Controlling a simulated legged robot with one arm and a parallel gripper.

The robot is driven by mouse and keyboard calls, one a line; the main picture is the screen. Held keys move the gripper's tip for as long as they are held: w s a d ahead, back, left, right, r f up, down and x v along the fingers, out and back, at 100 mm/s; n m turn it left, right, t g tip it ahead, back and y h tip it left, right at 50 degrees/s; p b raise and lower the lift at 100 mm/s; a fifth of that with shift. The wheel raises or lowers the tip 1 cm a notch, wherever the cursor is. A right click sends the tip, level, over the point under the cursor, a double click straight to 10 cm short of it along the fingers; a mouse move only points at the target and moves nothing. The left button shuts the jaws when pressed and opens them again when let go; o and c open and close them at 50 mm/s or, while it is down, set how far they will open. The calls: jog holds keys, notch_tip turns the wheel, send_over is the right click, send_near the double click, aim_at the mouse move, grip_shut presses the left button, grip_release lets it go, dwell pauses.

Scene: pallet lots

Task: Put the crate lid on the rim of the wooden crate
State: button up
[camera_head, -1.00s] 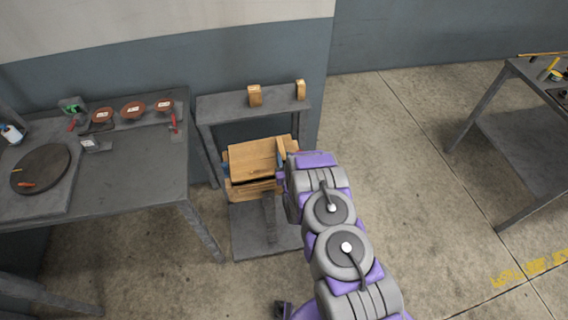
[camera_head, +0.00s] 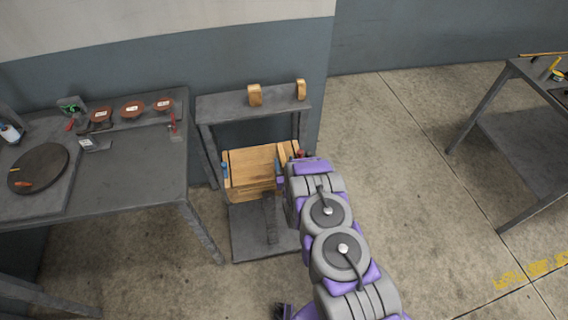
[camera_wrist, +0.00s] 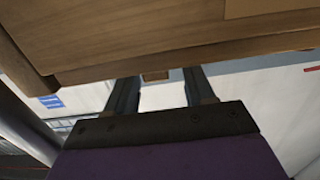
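The crate lid (camera_head: 252,163), a light wooden panel with a strip near its right side, lies over the wooden crate (camera_head: 250,193) and looks roughly level on its rim in the head view. My arm hides the right end, so I cannot tell whether it seats there. In the wrist view a wooden panel edge (camera_wrist: 190,45) fills the top of the picture. My gripper (camera_wrist: 160,85) is below it, its two dark fingers wide apart. A small wooden piece (camera_wrist: 155,76) shows between them, with gaps on both sides.
The crate stands on a low grey stand (camera_head: 250,238). A grey shelf (camera_head: 235,106) with two small wooden blocks is behind it. A grey workbench (camera_head: 150,165) with tools is at left, another table (camera_head: 515,125) at right. Floor between is clear.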

jog(key=shift+r, duration=0.3)
jog(key=shift+s+r+p, duration=0.2)
jog(key=shift+p, duration=0.15)
jog(key=p+v, duration=1)
jog(key=v, duration=0.1)
jog(key=shift+s, duration=0.15)
jog(key=shift+s+d, duration=0.1)
